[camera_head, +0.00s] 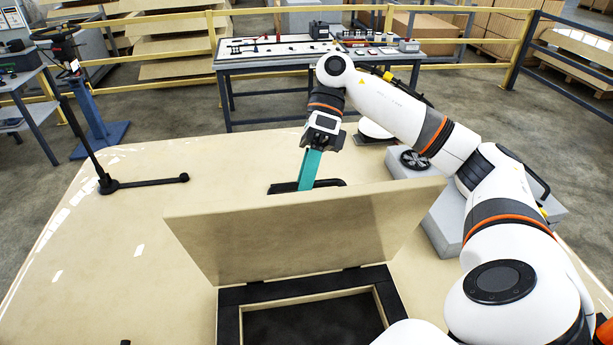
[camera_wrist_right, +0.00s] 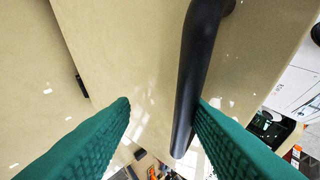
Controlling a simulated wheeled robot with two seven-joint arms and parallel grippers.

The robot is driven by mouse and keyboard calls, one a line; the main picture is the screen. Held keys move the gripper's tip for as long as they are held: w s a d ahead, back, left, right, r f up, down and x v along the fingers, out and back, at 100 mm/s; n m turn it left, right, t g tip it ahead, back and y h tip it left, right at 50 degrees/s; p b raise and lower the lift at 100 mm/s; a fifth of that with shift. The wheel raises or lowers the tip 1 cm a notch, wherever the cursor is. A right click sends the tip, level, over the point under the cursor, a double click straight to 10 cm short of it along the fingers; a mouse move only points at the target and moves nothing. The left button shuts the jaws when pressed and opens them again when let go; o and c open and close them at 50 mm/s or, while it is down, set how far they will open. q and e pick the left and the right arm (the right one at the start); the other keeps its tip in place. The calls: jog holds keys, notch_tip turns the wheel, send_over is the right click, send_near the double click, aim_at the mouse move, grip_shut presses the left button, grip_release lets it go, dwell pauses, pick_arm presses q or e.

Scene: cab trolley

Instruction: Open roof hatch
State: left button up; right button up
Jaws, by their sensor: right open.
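The roof hatch is a beige panel (camera_head: 305,232) standing raised and tilted at the far edge of its black frame (camera_head: 232,318). The opening (camera_head: 315,322) below it is uncovered and dark. A black bar handle (camera_head: 333,183) on the panel's far side shows just above its top edge. My right gripper (camera_head: 308,180) points down behind that edge, its teal fingertips partly hidden by the panel. In the right wrist view, the handle (camera_wrist_right: 199,70) runs between the open fingers (camera_wrist_right: 163,103), close beside the right-hand finger; contact cannot be told. My left gripper is not in view.
A black jointed bar (camera_head: 145,184) stands on the beige roof surface (camera_head: 90,255) at left. A grey block (camera_head: 445,235) with a black wheel sits at right beneath my arm. A tool table (camera_head: 290,62) and yellow railings lie beyond. The roof's left side is mostly clear.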

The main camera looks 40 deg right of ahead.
jog(key=shift+r, duration=0.1)
dwell(0.6)
jog(key=shift+d, duration=0.1)
jog(key=p+v, duration=0.4)
jog(key=v, duration=0.8)
jog(key=shift+s, duration=0.1)
dwell(0.4)
